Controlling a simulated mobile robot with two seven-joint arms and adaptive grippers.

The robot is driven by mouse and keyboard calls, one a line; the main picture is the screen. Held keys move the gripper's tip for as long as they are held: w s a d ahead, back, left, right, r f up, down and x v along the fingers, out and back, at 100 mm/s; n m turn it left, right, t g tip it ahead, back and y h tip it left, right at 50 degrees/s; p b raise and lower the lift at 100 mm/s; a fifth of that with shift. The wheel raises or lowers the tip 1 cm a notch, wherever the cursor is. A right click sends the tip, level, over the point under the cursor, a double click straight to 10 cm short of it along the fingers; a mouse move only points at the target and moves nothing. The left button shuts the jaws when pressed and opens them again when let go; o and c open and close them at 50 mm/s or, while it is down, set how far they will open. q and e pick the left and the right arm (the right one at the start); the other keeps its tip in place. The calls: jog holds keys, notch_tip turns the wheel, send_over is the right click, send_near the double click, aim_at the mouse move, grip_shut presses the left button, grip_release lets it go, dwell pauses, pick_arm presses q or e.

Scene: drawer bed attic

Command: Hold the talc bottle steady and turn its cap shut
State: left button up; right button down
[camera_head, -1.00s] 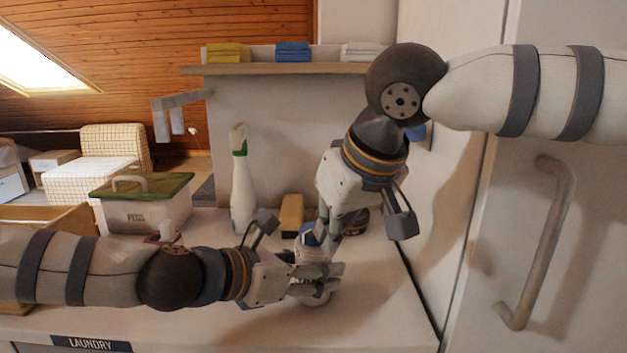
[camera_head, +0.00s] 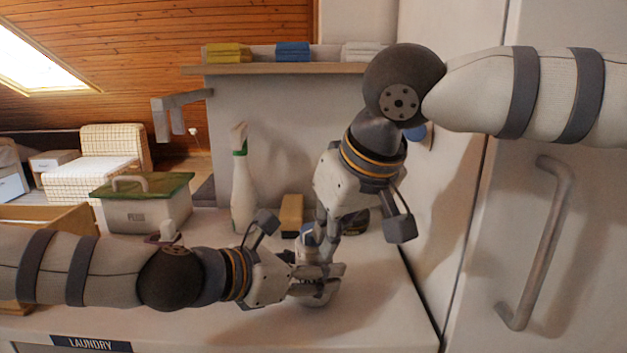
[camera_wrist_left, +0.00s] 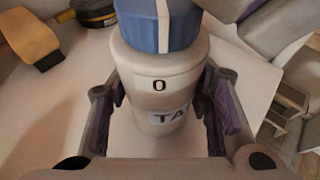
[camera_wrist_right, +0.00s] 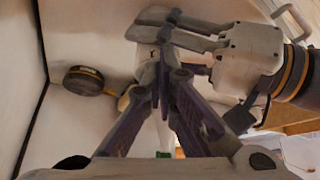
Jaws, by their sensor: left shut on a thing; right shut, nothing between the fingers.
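The talc bottle (camera_wrist_left: 150,90) is pale, with an "O" mark and a partly visible "TA" label. Its blue cap (camera_wrist_left: 158,25) has a white stripe, roughly above the "O". In the head view the bottle (camera_head: 313,298) stands on the counter, mostly hidden by my grippers. My left gripper (camera_head: 325,281) is shut around the bottle's body, one finger on each side. My right gripper (camera_head: 324,252) points down beside the cap, its fingers shut and empty. In the right wrist view its fingertips (camera_wrist_right: 165,62) meet and cover most of the bottle. Whether they touch the cap is unclear.
A yellow-and-black block (camera_head: 291,215), a dark round tin (camera_head: 358,222) and a white spray bottle (camera_head: 242,190) stand behind on the counter (camera_head: 385,300). A green-lidded peg box (camera_head: 145,212) is at left. A tall door with a handle (camera_head: 540,240) is at right.

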notch_tip(320, 180, up, 7)
notch_tip(320, 180, down, 7)
jog(key=shift+d, duration=0.25)
dwell(0.8)
jog(key=shift+w+a, duration=0.2)
jog(key=shift+w, duration=0.15)
dwell(0.5)
jog(key=shift+a, duration=0.1)
dwell(0.5)
jog(key=shift+s, duration=0.2)
